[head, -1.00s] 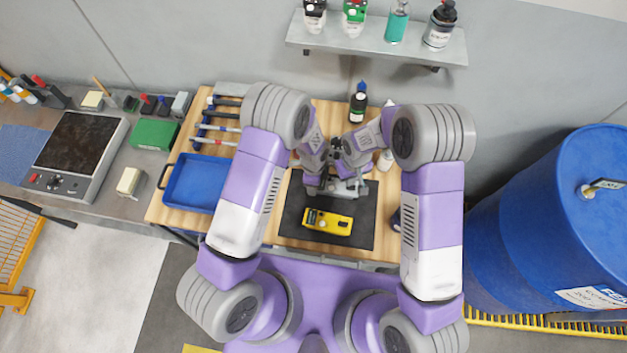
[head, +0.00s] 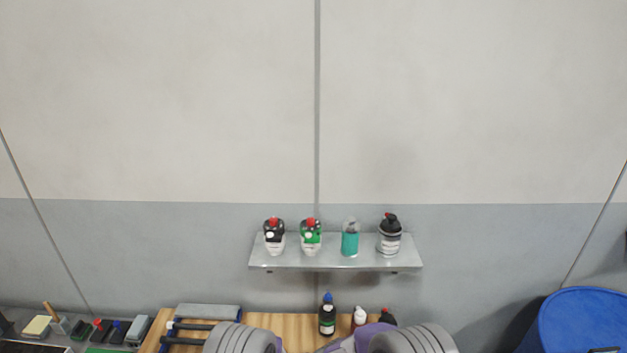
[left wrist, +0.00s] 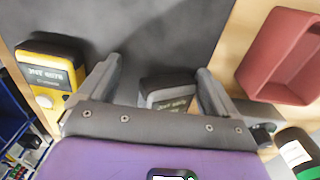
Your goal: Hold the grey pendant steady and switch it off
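The grey pendant (left wrist: 168,92) shows in the left wrist view between the two fingers of my left gripper (left wrist: 158,70). It has a dark face with pale lettering, and its lower part is hidden behind the gripper body. The fingers stand apart, with a visible gap on the pendant's left side; the right finger is very close to it, and I cannot tell if they touch. A yellow pendant (left wrist: 48,75) with a dark label lies left of the gripper. My right gripper is in neither current view. The head view shows no pendant.
In the left wrist view, a red tray (left wrist: 266,58) lies at right and a dark bottle (left wrist: 297,153) stands at lower right. The dark mat (left wrist: 170,30) is bare beyond the fingers. In the head view, a wall shelf (head: 335,262) holds several bottles; a blue barrel (head: 580,322) stands at right.

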